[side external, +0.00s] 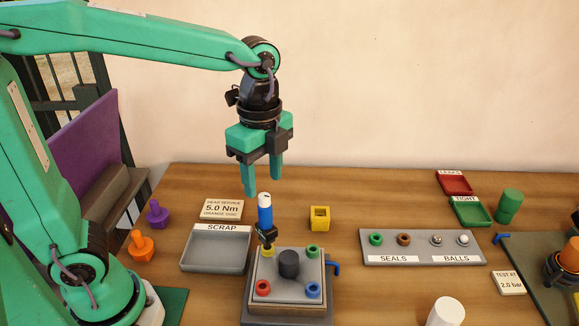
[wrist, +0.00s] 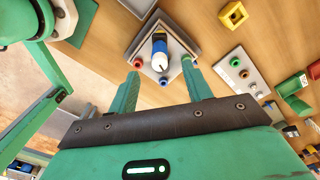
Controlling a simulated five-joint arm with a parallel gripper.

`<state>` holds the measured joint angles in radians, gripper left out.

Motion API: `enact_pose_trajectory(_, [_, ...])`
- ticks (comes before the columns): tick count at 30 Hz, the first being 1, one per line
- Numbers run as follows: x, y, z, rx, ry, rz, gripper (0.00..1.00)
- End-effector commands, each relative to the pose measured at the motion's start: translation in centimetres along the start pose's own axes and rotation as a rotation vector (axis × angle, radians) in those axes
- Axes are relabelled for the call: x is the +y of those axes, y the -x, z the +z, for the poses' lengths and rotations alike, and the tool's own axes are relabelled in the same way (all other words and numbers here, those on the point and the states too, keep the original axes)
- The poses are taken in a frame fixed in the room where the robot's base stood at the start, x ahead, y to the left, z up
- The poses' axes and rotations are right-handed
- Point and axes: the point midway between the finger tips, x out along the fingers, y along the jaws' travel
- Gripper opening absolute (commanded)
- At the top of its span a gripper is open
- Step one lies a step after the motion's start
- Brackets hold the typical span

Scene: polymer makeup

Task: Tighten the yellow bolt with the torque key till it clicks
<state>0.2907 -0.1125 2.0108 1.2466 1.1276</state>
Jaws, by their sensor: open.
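The torque key (side external: 265,212), with a blue grip, white top and black foot, stands upright on the yellow bolt (side external: 267,251) at the back left corner of the grey plate (side external: 287,279). My gripper (side external: 263,187) is open and empty, pointing down just above the key's top, its fingers apart. In the wrist view the key (wrist: 159,46) shows between and beyond the two fingertips (wrist: 160,67). The yellow bolt is partly hidden under the key's foot.
A grey SCRAP tray (side external: 215,249) stands left of the plate, behind it a 5.0 Nm card (side external: 221,209). A yellow square block (side external: 320,218) stands behind right. A seals and balls rack (side external: 421,247) lies to the right. A white cylinder (side external: 446,312) stands at the front.

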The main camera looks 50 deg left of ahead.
Motion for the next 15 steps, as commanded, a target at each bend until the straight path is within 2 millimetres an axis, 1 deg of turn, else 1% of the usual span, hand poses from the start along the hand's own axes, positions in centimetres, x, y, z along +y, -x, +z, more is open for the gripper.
enact_pose_trajectory(5, [0.01,-0.05,-0.01,0.000,0.129,0.000,0.50])
enact_pose_trajectory(8, [0.02,-0.08,-0.01,0.000,0.245,0.000,0.50])
enact_pose_trajectory(15, [0.03,-0.14,-0.03,0.001,0.575,-0.001,0.50])
